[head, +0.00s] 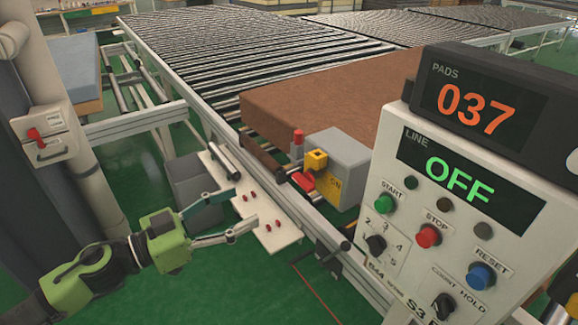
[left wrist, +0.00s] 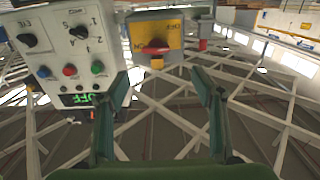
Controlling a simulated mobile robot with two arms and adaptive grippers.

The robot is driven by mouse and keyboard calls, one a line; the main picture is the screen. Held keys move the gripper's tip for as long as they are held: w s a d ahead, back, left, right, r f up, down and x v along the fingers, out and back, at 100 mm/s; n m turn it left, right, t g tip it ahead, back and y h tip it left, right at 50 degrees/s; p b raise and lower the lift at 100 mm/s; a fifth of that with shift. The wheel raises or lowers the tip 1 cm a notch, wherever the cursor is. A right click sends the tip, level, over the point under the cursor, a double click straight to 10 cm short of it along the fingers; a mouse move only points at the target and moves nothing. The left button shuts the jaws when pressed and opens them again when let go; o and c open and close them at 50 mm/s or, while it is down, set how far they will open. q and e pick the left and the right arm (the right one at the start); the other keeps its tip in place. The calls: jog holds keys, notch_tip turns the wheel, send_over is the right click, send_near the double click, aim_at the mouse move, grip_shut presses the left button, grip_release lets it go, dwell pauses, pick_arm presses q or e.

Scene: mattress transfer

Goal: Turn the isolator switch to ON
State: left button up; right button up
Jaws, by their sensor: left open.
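The isolator switch is a grey box (head: 345,160) with a yellow front plate and a red handle (head: 303,181), beside the conveyor's near end. In the left wrist view the yellow plate (left wrist: 172,34) carries OFF and ON lettering, and the red handle (left wrist: 150,48) lies roughly crosswise in the picture. I cannot tell surely which mark it points at. My left gripper (head: 246,206) is open and empty, to the left of the handle and apart from it. In the left wrist view its fingertips (left wrist: 160,80) frame the space before the switch.
The control panel (head: 385,180) stands close at right; its line display (head: 460,170) reads OFF. A brown mattress (head: 330,95) lies on the roller conveyor (head: 250,40). A white plate with red knobs (head: 275,240) lies below my left fingers. A column (head: 80,110) carries another red switch.

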pick_arm(q)
jog(key=p, duration=0.3)
send_near(299, 183)
jog(key=p+x, duration=0.1)
jog(key=x, duration=0.6)
jog(key=shift+w+d+r+p, duration=0.15)
jog(key=shift+d+p, duration=0.05)
jog(key=shift+p, duration=0.15)
jog(key=shift+w+d, duration=0.15)
jog(key=shift+d, duration=0.1)
jog(key=shift+w+d, duration=0.15)
jog(key=shift+d, duration=0.05)
pick_arm(e)
jog(key=r, duration=0.1)
jog(key=s+r, duration=0.1)
jog(key=r, duration=0.2)
jog(key=shift+s+d+r, duration=0.1)
jog(key=shift+s+r, duration=0.25)
jog(key=shift+r, duration=0.05)
pick_arm(q)
jog(key=c, duration=1)
jog(key=shift+c, duration=0.5)
pick_arm(e)
jog(key=shift+s+d, duration=0.2)
